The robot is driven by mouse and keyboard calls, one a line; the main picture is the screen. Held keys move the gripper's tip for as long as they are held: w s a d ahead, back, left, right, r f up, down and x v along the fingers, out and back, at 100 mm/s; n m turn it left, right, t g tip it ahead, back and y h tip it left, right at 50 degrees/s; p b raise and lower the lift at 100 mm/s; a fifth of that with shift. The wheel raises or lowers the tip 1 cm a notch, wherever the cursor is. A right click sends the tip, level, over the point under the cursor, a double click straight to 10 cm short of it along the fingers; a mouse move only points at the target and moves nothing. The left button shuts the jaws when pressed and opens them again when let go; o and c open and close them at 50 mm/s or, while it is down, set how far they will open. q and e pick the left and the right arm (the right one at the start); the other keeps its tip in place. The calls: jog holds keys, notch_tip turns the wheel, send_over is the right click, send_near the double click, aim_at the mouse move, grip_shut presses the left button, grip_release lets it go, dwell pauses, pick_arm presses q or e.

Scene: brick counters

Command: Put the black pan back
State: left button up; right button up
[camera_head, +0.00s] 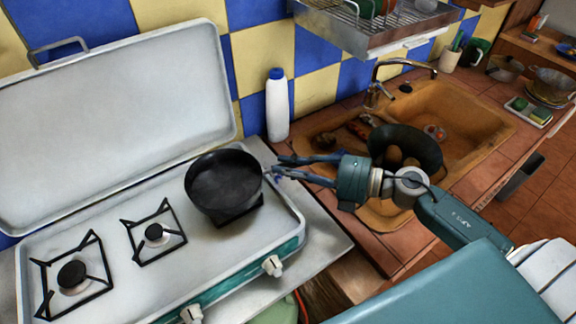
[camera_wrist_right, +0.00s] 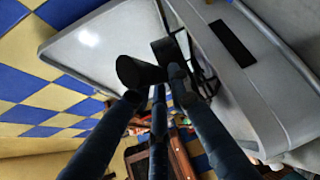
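The black pan (camera_head: 223,183) sits upright over the right burner of the white and teal camping stove (camera_head: 112,252). My right gripper (camera_head: 277,165) is at the pan's right edge, its fingers pointing left toward it. Its fingers are apart, with a gap between them in the head view. In the right wrist view the fingers (camera_wrist_right: 155,88) are also spread, and a dark part of the pan (camera_wrist_right: 139,72) shows just beyond the tips. I cannot tell whether they touch it. No handle shows clearly. My left gripper is not in view.
The stove lid (camera_head: 110,120) stands open behind. A white bottle with a blue cap (camera_head: 277,108) stands right of the lid. The brown sink (camera_head: 455,115) holds a dark bowl (camera_head: 405,145). A dish rack (camera_head: 380,30) hangs above. Two left burners (camera_head: 72,274) are empty.

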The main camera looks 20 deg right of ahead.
jog(key=o, duration=0.4)
jog(key=shift+r, duration=0.1)
jog(key=shift+s+d+r, duration=0.1)
jog(key=shift+r, duration=0.15)
jog(key=b+v, duration=0.3)
jog(key=v, duration=0.8)
jog(key=shift+s+d+r, duration=0.2)
jog(key=shift+s+d, duration=0.05)
jog(key=shift+s, duration=0.1)
